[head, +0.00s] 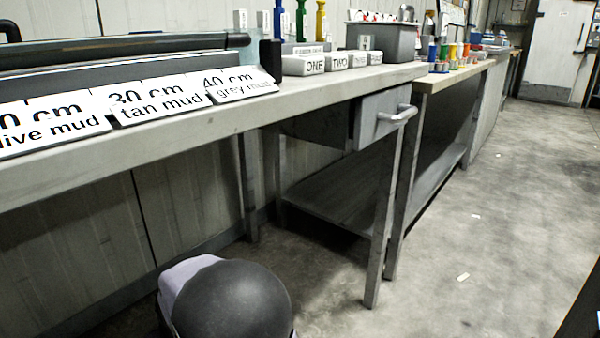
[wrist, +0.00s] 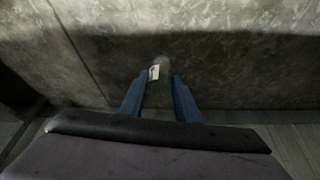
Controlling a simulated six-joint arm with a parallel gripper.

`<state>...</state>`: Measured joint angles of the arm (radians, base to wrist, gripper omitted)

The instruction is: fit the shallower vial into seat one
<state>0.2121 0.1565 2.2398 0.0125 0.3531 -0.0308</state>
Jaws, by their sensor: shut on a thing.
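In the wrist view my gripper (wrist: 159,80) has its two blue fingers closed on a small greyish vial (wrist: 161,92) with a white label (wrist: 154,72) near its far end. Its marking and depth are too small and dark to read, so I cannot tell whether it is the shallower one. In the head view a row of white blocks stands on the bench; the one marked ONE (head: 308,66) is at the left end, beside TWO (head: 343,61). The gripper and held vial do not show in the head view. The wrist view shows no seat.
Tilted signs for grey mud (head: 240,85), tan mud (head: 160,102) and another mud line the front of the bench (head: 270,108). Coloured upright items, including a green one (head: 301,20), stand behind the blocks. A grey bin (head: 385,42) is to their right. Floor is open at right.

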